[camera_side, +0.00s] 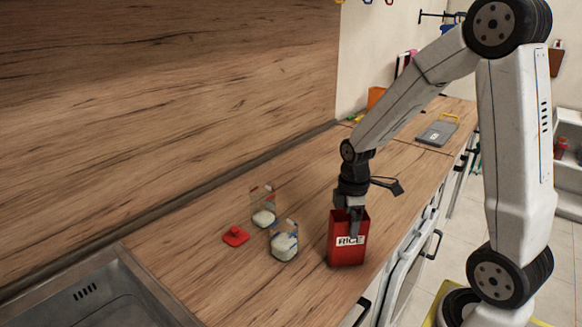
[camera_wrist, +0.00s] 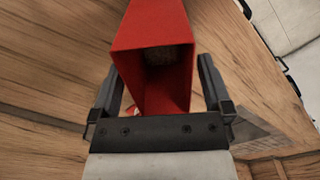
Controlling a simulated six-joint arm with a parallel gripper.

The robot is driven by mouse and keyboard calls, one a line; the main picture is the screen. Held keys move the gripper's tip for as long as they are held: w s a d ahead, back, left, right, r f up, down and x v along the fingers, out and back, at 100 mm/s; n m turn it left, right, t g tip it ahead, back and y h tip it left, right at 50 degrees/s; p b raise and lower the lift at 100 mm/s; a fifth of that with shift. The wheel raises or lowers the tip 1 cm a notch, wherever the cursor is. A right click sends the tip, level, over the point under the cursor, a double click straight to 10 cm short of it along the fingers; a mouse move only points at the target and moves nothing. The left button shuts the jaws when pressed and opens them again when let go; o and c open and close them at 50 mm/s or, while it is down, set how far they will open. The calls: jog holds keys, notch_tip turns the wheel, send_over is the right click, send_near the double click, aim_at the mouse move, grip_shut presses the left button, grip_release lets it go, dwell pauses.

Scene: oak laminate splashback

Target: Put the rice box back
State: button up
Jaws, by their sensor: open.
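The red rice box (camera_side: 346,255), with a white label reading RICE, stands upright on the wooden counter near its front edge. Its top is open. In the wrist view the rice box (camera_wrist: 150,28) shows its open mouth, with something pale grey deep inside. My gripper (camera_side: 354,222) is at the top of the box, pointing down. In the wrist view my gripper (camera_wrist: 160,88) has one finger on each side of the box, and a gap shows beside the fingers. Whether either finger touches the box lower down cannot be told.
Two clear jars with white contents, one nearer (camera_side: 284,246) and one farther (camera_side: 264,217), stand left of the box. A red lid (camera_side: 235,236) lies beside them. A sink (camera_side: 95,290) is at the lower left. A grey board (camera_side: 437,133) lies far back; counter between is clear.

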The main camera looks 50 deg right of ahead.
notch_tip(320, 180, up, 11)
jog(key=shift+r, duration=0.2)
dwell(0.4)
